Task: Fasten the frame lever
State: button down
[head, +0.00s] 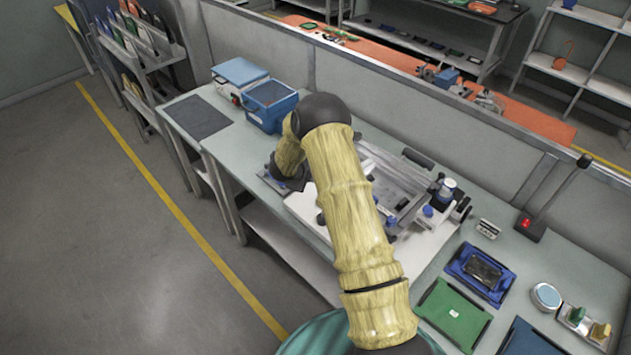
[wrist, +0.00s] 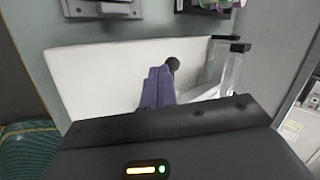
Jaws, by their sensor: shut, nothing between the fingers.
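The frame fixture (head: 411,172), a pale metal frame on a white base, stands on the bench, partly hidden behind my arm in the head view. In the wrist view its white base plate (wrist: 100,85) fills the middle, and a metal frame side (wrist: 229,72) stands at the right. My gripper (wrist: 166,74) has purple fingers that are shut and empty over the white plate. A dark round knob (wrist: 173,64) shows right at the fingertips; it may be the lever's end, and I cannot tell if they touch. The lever's shaft is not clearly visible.
A blue bin (head: 270,104) and a blue-lidded box (head: 240,72) stand behind the arm. To the right are a blue tray (head: 482,274), a green board (head: 453,315), a round tin (head: 546,296) and a red-lit stand (head: 528,226). A low partition runs behind the bench.

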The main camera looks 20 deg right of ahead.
jog(key=shift+s+d, duration=0.25)
jog(key=shift+d, duration=0.25)
jog(key=a, duration=0.1)
jog(key=s+a, duration=0.1)
jog(key=a, duration=0.1)
jog(key=shift+s+a+r, duration=0.15)
jog(key=shift+a+r, duration=0.1)
jog(key=shift+r, duration=0.1)
jog(key=w+a+b+v, duration=0.1)
jog(key=b+v, duration=0.1)
jog(key=v, duration=0.8)
jog(key=shift+w+a, duration=0.1)
jog(key=shift+w, duration=0.05)
